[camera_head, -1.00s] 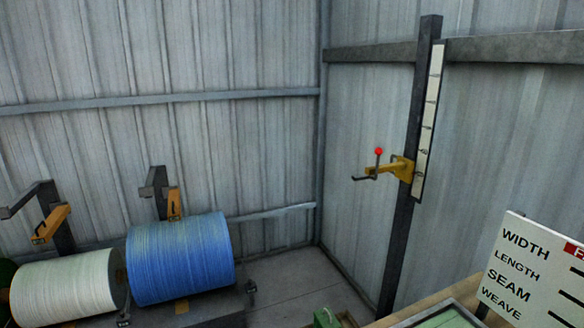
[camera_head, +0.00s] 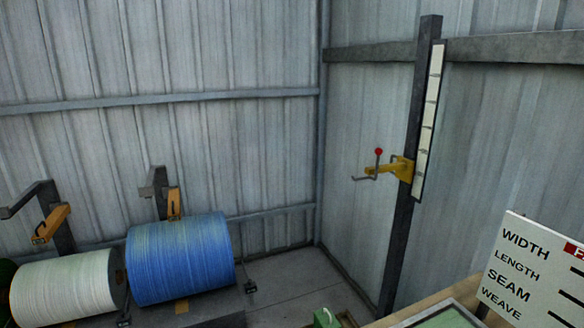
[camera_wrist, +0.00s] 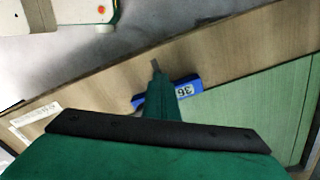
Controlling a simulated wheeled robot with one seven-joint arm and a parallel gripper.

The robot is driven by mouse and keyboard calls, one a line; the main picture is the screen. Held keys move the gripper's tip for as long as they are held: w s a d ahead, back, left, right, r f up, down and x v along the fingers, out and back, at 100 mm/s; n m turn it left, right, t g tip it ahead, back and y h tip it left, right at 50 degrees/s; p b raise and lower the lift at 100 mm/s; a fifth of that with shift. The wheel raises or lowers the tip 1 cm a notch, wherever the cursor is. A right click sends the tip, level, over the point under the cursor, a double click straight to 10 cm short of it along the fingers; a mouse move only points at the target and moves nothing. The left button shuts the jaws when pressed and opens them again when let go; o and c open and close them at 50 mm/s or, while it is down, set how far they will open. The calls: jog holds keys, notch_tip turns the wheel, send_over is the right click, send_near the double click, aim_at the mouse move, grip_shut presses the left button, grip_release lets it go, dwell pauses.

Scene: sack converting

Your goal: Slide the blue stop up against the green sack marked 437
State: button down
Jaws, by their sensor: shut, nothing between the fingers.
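In the wrist view, a blue block (camera_wrist: 188,88) with a white label that seems to read 36 lies on the wooden table top at the edge of a flat green sheet (camera_wrist: 250,100). It looks like the blue stop. My gripper (camera_wrist: 156,68) is shut and empty, its fingers in front of the block and hiding its middle; I cannot tell whether they touch it. No number 437 is legible, so I cannot tell whether the green sheet is the sack. My gripper is not in the head view.
The wooden table (camera_wrist: 110,85) has a white label (camera_wrist: 35,118) at left. A white and green object (camera_wrist: 75,12) stands beyond its edge. The head view shows a sign board (camera_head: 530,275), a blue roll (camera_head: 180,258), a white roll (camera_head: 65,287) and a post (camera_head: 405,200) with a yellow bracket.

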jog(key=shift+w+d, duration=0.3)
jog(key=shift+d, duration=0.35)
jog(key=shift+s+a, duration=0.1)
jog(key=shift+a, duration=0.05)
dwell(0.4)
jog(key=shift+s+a, duration=0.3)
jog(key=shift+a, duration=0.5)
notch_tip(320, 180, up, 8)
dwell(0.7)
